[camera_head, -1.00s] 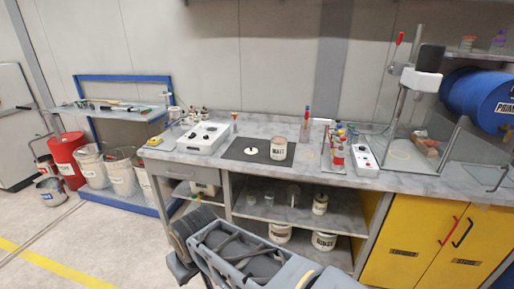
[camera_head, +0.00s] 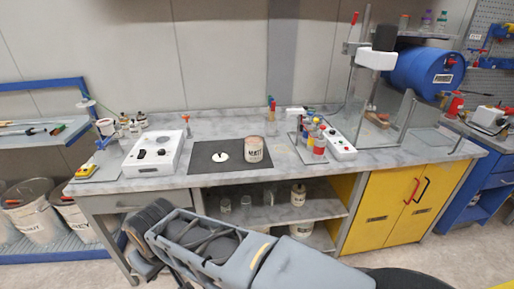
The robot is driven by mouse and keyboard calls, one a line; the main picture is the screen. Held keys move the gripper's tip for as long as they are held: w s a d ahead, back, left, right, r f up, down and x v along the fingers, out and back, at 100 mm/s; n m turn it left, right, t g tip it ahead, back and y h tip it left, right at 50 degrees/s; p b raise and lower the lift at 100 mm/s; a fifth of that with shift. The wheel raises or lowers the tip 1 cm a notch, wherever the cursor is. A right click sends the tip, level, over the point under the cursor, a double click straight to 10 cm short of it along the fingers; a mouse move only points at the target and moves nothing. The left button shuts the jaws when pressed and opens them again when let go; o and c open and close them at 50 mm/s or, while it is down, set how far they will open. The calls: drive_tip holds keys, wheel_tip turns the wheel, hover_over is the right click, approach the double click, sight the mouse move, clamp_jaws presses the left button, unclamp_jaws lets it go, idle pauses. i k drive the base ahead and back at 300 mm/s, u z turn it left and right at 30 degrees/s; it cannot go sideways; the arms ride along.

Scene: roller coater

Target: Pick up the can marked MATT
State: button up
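The can marked MATT (camera_head: 253,152) is a pale, upright can with dark lettering. It stands on the right part of a black mat (camera_head: 203,163) on the grey marbled worktop (camera_head: 290,163). A small white disc (camera_head: 221,156) lies on the mat to the can's left. My arm crosses the lower middle of the picture, in front of the bench and well apart from the can. I cannot make out my gripper's fingers.
A white control box (camera_head: 153,153) stands left of the mat. Right of the can are a rack of coloured bottles (camera_head: 318,140) and a white switch box (camera_head: 340,146). Several containers stand on the lower shelf (camera_head: 280,212). A yellow cabinet (camera_head: 385,205) is at the right.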

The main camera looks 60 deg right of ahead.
sight(254, 149)
drive_tip(key=z, duration=0.85)
drive_tip(key=i, duration=0.95)
drive_tip(key=z, duration=1)
